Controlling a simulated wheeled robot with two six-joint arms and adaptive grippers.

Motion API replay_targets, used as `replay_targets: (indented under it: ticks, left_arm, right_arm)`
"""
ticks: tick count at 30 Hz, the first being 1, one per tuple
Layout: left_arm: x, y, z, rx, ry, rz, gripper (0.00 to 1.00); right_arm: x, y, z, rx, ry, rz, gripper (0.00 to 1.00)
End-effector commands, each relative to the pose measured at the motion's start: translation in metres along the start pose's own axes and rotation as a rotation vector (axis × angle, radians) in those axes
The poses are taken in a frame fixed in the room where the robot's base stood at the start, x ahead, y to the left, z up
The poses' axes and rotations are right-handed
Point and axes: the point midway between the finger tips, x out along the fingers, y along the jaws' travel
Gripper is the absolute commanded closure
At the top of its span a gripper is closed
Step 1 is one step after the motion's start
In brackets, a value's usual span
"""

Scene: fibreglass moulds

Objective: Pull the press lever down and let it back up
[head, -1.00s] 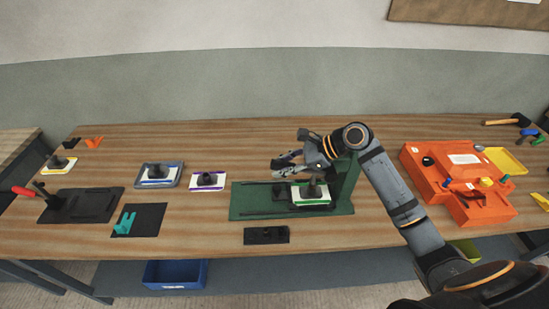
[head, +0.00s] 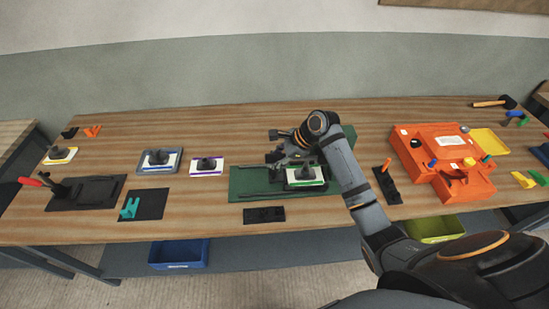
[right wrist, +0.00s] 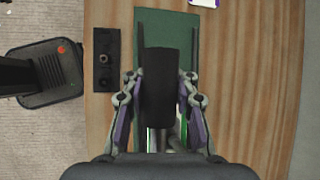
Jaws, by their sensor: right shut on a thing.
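The press has a green base plate (head: 245,184) on the table and a green upright (head: 349,141), partly hidden behind my right arm. A white mould block with a green edge and a dark knob (head: 305,178) sits on the base. My right gripper (head: 283,153) is over the press, just behind the block. In the right wrist view, its two fingers (right wrist: 160,100) are on either side of a thick black bar, which looks like the press lever (right wrist: 158,80), and are shut on it. The lever's pivot is hidden. My left gripper is not in view.
A black plate (head: 264,214) lies in front of the press. Several mould blocks, a dark mat (head: 150,204) and a red-handled tool (head: 30,182) are on the left.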

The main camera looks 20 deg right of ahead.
Motion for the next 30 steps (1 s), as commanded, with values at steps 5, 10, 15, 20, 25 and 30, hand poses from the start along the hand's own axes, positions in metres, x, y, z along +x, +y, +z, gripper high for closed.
replay_targets:
  ticks: [5,10,15,20,25,30]
  left_arm:
    - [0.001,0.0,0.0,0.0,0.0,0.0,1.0]
    - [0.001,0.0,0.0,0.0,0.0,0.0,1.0]
    - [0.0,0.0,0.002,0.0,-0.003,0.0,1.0]
    - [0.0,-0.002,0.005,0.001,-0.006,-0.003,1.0]
    - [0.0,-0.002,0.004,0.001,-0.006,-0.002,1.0]
    - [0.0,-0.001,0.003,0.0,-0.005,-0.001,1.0]
  right_arm:
    - [0.004,0.006,-0.005,0.005,0.007,0.019,0.76]
    - [0.003,0.005,-0.004,0.004,0.006,0.015,0.53]
    - [0.002,0.003,-0.003,0.002,0.004,0.011,0.48]
    - [0.001,0.003,-0.002,0.001,0.003,0.009,0.48]
    - [-0.019,0.001,-0.003,-0.001,0.007,0.005,0.48]
    - [-0.062,0.002,-0.004,-0.003,0.011,0.007,0.48]
